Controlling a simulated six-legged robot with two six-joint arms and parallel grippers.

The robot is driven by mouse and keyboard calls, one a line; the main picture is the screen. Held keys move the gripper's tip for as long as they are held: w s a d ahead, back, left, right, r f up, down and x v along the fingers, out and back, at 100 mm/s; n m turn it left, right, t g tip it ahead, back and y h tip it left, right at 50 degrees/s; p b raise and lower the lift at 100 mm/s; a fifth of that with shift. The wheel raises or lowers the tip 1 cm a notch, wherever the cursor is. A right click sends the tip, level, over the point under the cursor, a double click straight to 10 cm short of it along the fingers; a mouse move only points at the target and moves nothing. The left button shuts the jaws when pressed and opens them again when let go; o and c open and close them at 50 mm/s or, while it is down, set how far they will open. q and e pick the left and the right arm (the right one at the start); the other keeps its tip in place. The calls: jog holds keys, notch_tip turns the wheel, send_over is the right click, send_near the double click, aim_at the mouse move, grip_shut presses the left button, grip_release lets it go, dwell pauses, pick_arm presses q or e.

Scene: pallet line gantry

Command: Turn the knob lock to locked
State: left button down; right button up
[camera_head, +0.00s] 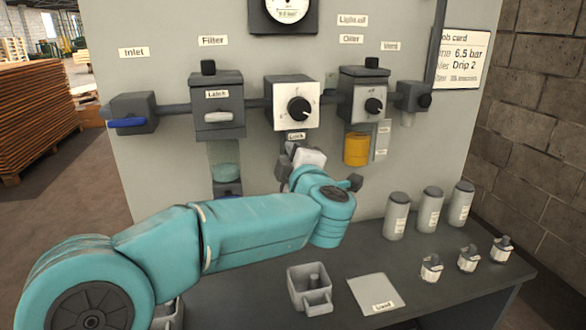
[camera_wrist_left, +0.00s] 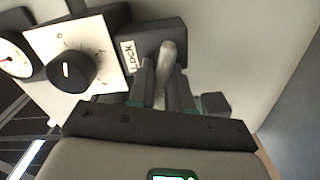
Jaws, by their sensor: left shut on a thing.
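The lock is under the regulator box; its "Lock" label (camera_head: 296,136) shows in the head view, but the lock's lever is hidden there by my left gripper (camera_head: 303,158). In the left wrist view the lock is a small light-grey lever (camera_wrist_left: 168,52) beside the label, on the dark housing. My left gripper (camera_wrist_left: 163,82) is shut on this lever, with its fingers on either side. The regulator's black knob (camera_head: 299,109) sits on a white square plate just above; it also shows in the left wrist view. My right gripper is in neither view.
A filter with a latch (camera_head: 218,106) is left of the regulator, and an oiler with a yellow bowl (camera_head: 357,149) is right. On the bench (camera_head: 450,277) stand several grey canisters, small fittings, an open box (camera_head: 309,287) and a light sheet (camera_head: 374,292).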

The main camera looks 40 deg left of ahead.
pick_arm(q)
jog(key=shift+f+n+b, duration=0.2)
jog(key=shift+n+b, duration=0.55)
jog(key=shift+n, duration=0.15)
jog(key=shift+f+n+b, duration=0.2)
jog(key=shift+n+b, duration=0.55)
jog(key=shift+n, duration=0.15)
jog(key=c, duration=1.1)
grip_release()
jog(key=shift+s, duration=0.1)
jog(key=v, duration=1.6)
jog(key=shift+d, duration=0.15)
jog(key=shift+s, duration=0.1)
